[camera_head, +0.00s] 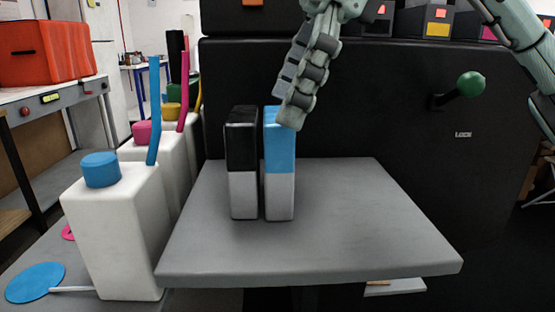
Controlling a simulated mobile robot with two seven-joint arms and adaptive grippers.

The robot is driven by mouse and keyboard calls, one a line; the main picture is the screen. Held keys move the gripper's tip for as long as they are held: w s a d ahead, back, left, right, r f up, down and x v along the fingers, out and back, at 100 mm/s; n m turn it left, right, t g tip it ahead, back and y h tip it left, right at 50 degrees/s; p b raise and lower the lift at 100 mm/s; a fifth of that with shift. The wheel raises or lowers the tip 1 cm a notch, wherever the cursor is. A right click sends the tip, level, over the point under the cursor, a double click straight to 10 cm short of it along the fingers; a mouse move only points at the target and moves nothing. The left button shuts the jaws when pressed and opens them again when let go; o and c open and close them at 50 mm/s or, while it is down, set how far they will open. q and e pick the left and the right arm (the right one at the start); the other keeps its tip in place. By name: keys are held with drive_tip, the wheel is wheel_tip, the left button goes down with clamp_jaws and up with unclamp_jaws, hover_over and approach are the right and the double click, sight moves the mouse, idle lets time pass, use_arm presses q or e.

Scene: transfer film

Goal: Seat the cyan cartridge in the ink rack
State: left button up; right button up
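The cyan cartridge (281,152), cyan above and pale grey below, stands upright on a grey shelf (400,255). A black-topped cartridge (242,150) stands upright just left of it. One gripper (287,115) points down from the top edge, its near finger overlapping the cyan cartridge's top right. Its arm appears to be my right one, with links at the upper right. The fingers overlap each other, so whether they grip the cartridge is unclear. My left gripper is not visible. I cannot identify the ink rack with certainty.
A black panel (385,110) with a green-knobbed lever (470,84) stands behind the shelf. White ink bottles (115,225) with coloured caps and tubes line the left. Dark boxes with coloured labels (438,21) sit at the top right. The shelf's right side is clear.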

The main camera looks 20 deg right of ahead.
drive_tip(key=shift+a+f, duration=0.15)
drive_tip(key=shift+f, duration=0.2)
drive_tip(key=shift+c, duration=0.6)
drive_tip(key=shift+w, duration=0.1)
drive_tip(key=c, duration=1.8)
drive_tip(key=shift+o, duration=0.2)
drive_tip(key=shift+r, duration=0.1)
